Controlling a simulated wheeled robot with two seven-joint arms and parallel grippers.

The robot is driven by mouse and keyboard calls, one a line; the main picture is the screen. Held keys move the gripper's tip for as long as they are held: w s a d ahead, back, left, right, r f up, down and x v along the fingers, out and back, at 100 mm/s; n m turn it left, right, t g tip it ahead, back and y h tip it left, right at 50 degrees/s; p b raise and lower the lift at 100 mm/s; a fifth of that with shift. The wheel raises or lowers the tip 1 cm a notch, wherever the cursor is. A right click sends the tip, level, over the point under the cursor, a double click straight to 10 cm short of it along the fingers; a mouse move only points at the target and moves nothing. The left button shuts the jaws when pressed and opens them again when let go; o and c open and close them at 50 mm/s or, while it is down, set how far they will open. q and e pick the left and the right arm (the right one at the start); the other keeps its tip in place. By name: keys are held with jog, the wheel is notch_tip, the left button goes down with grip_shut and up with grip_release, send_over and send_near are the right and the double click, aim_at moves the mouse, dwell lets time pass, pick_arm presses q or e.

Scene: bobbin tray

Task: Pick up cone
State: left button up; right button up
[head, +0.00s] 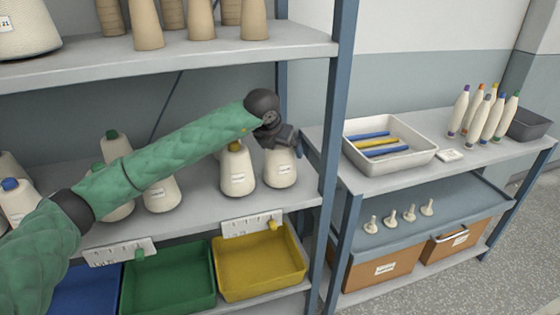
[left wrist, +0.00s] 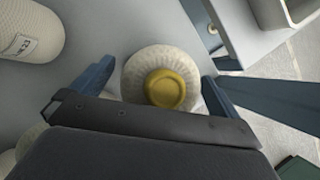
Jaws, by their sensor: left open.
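A cream yarn cone (head: 281,170) with a label stands upright at the right end of the middle shelf. My left gripper (head: 283,143) is over its top and hides the tip in the head view. In the left wrist view the cone (left wrist: 132,76) shows from above with a yellow top. The blue fingers of my left gripper (left wrist: 155,85) are open, one on each side of it, with no clear grip on it. Another cone (head: 237,172) with a yellow tip stands just to the left. My right gripper is not in view.
More cones (head: 160,193) stand along the middle shelf (head: 205,207). Green (head: 168,280) and yellow (head: 258,266) bins are below. A blue-grey shelf post (head: 338,130) rises close on the right. A side table holds a white tray (head: 428,158) and several bobbins (head: 460,112).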

pick_arm(q)
jog(key=c, duration=1.6)
jog(key=shift+o, duration=0.2)
jog(key=shift+r, duration=0.1)
